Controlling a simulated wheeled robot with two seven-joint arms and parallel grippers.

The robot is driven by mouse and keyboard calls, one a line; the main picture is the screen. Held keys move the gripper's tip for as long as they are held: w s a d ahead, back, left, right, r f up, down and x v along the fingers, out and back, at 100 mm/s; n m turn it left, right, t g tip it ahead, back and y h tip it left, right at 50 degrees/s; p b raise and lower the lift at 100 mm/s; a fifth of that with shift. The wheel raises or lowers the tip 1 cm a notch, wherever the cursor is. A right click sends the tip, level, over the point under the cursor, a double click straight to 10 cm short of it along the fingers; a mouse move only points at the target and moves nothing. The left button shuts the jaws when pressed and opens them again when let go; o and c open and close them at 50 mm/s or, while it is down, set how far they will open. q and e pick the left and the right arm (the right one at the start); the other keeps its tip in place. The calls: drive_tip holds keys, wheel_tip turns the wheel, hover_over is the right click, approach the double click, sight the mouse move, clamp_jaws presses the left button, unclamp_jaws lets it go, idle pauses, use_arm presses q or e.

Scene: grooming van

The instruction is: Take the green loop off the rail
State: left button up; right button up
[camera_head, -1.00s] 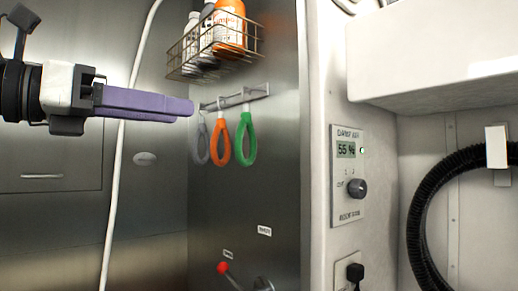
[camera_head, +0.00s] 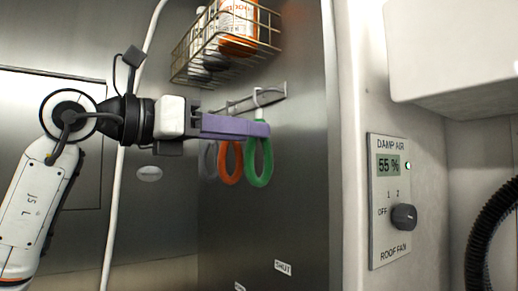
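The green loop (camera_head: 268,165) hangs at the right end of the rail (camera_head: 240,104) on the steel wall. Its hook is over the rail, and its upper part is partly hidden behind my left gripper's purple fingers. My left gripper (camera_head: 265,129) points right, level, with its fingertips in front of the loop's top. The fingers overlap edge-on, so the gap between them does not show, nor whether they touch the loop. My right gripper is out of view.
An orange loop (camera_head: 237,166) and a grey loop (camera_head: 206,162) hang close to the left, their tops hidden by the gripper. A wire basket (camera_head: 226,58) with bottles is just above the rail. A fan control panel (camera_head: 386,225) is on the right wall.

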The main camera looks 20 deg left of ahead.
use_arm(q)
drive_tip(key=shift+x, duration=0.95)
drive_tip(key=shift+c, duration=0.4)
clamp_jaws()
drive_tip(key=shift+a, duration=0.1)
